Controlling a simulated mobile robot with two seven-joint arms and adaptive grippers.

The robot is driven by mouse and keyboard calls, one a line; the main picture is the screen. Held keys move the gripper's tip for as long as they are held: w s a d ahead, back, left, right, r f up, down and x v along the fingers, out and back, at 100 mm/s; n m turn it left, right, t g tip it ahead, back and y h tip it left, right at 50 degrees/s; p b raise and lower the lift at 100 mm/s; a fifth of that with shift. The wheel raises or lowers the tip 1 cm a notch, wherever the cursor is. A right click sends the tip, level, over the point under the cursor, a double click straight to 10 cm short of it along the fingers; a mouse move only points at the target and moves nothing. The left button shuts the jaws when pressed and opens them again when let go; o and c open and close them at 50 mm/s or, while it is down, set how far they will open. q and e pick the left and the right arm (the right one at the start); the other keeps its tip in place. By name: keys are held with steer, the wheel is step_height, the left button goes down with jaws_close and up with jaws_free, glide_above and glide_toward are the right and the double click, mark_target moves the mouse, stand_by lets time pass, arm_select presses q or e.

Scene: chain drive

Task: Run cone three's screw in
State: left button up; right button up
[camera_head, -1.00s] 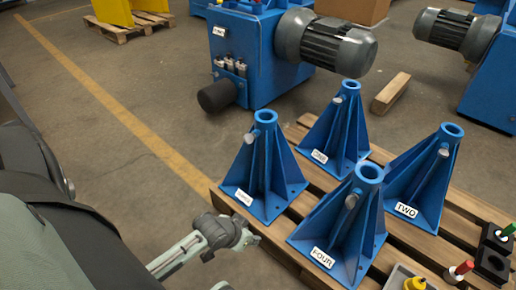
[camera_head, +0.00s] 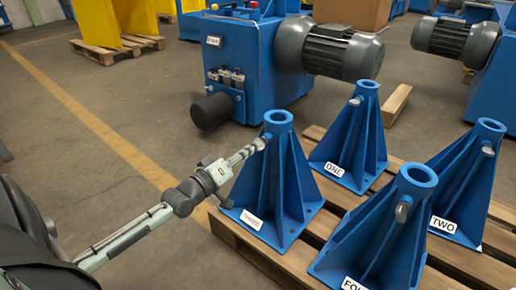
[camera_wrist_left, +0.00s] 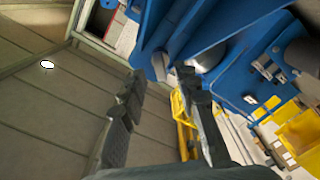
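Cone three (camera_head: 275,185), a blue ribbed cone labelled THREE, stands at the left of the pallet. Its small silver screw (camera_wrist_left: 159,66) shows in the wrist view, just beyond and between my left fingertips; in the head view the fingertips largely cover it. My left gripper (camera_head: 255,148) comes in from the lower left and points at the screw just below the cone's top ring. In the wrist view its two dark fingers (camera_wrist_left: 162,85) are apart, with a gap between them. I cannot tell whether they touch the screw. My right gripper is not in view.
Cone one (camera_head: 352,140), cone two (camera_head: 465,190) and cone four (camera_head: 385,235) share the wooden pallet (camera_head: 310,250), close to the right of cone three. A blue machine with a grey motor (camera_head: 325,50) stands behind.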

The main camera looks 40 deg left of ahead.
arm_select(q)
steer(key=shift+w+d+b, duration=0.15)
steer(key=shift+w+b, duration=0.2)
steer(key=shift+w, duration=1.65)
jaws_close()
